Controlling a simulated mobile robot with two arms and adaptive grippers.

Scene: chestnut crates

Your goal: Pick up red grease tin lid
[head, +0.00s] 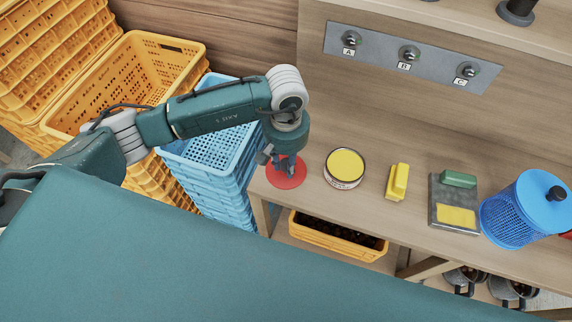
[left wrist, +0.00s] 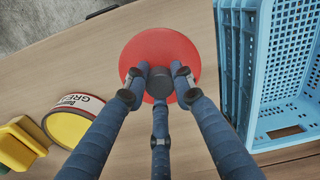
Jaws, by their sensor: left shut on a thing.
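The red grease tin lid (head: 284,178) is a flat red disc near the left end of the wooden bench. My left gripper (head: 281,162) points down over it, with its fingers at the lid's middle. In the left wrist view the lid (left wrist: 135,50) lies under the fingertips, and my left gripper (left wrist: 162,82) is shut on a dark knob at its centre. I cannot tell whether the lid touches the bench. The open grease tin (head: 344,168), with a yellow top surface, stands to the right of the lid. My right gripper is not in view.
Blue crates (head: 222,150) and orange crates (head: 128,60) are stacked left of the bench.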

